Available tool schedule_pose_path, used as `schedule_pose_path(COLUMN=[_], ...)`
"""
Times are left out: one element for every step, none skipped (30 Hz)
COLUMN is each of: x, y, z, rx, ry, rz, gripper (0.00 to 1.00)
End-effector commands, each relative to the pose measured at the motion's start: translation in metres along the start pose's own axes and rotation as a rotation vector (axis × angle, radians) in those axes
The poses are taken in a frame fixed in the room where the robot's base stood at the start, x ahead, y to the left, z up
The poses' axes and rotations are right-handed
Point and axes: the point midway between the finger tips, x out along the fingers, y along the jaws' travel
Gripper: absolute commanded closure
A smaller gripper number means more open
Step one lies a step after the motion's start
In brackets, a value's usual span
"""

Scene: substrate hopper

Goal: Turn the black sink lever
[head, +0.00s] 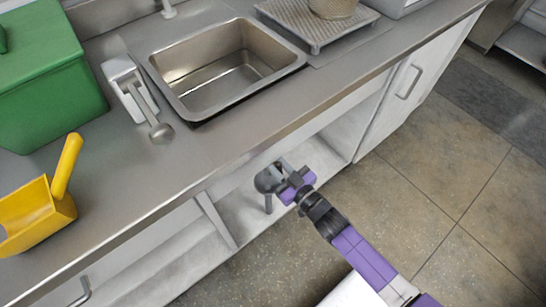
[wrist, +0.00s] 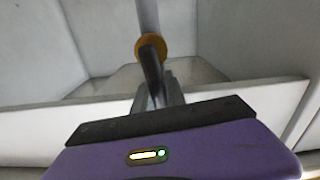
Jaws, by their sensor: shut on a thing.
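My gripper (head: 284,172) reaches into the open space under the counter, below the sink (head: 222,72). In the wrist view, my gripper (wrist: 160,95) has its fingers closed around the lower end of the dark sink lever (wrist: 152,72). The lever runs up from the fingers to an orange-brown collar (wrist: 151,46) on a grey pipe (wrist: 148,14). The lever looks nearly in line with the pipe, tilted slightly. In the head view the lever cannot be made out clearly. The fingers' contact is partly hidden by the gripper body.
A pale shelf edge (wrist: 60,128) crosses the wrist view, with cabinet walls around. On the counter (head: 195,165) are a green box (head: 50,90), a yellow scoop (head: 35,215) and a white-and-grey device (head: 125,75). A cabinet door (head: 405,85) is at the right; floor is clear.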

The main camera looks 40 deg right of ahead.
Motion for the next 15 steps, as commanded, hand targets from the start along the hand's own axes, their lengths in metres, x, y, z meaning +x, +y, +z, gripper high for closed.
schedule_pose_path(x=[-0.0004, -0.0004, -0.0003, -0.0003, -0.0003, -0.0003, -0.0003, -0.0003, -0.0003, -0.0003, -0.0003, -0.0003, -0.0003, -0.0003, -0.0003], y=[-0.0008, -0.0012, -0.0017, -0.0019, -0.0022, -0.0025, -0.0026, -0.0028, -0.0030, -0.0030, -0.0031, -0.0032, -0.0032, -0.0032, -0.0032], z=[-0.0001, -0.0002, -0.0002, -0.0002, -0.0002, -0.0001, -0.0001, 0.0000, 0.0001, 0.0002, 0.0003, 0.0004, 0.0004, 0.0005, 0.0005], rx=[0.023, 0.035, 0.052, 0.064, 0.074, 0.085, 0.092, 0.098, 0.106, 0.111, 0.115, 0.119, 0.121, 0.123, 0.125], ry=[-0.002, -0.002, -0.002, -0.001, -0.001, -0.002, -0.002, -0.002, -0.002, -0.002, -0.002, -0.002, -0.002, -0.002, -0.002], rz=[-0.001, -0.001, -0.001, -0.001, -0.001, -0.001, -0.001, -0.001, -0.001, 0.000, 0.000, 0.000, 0.000, 0.000, 0.000], gripper=[1.00, 1.00, 1.00, 1.00, 1.00, 1.00, 1.00, 1.00, 1.00, 1.00, 1.00, 1.00, 1.00, 1.00, 1.00])
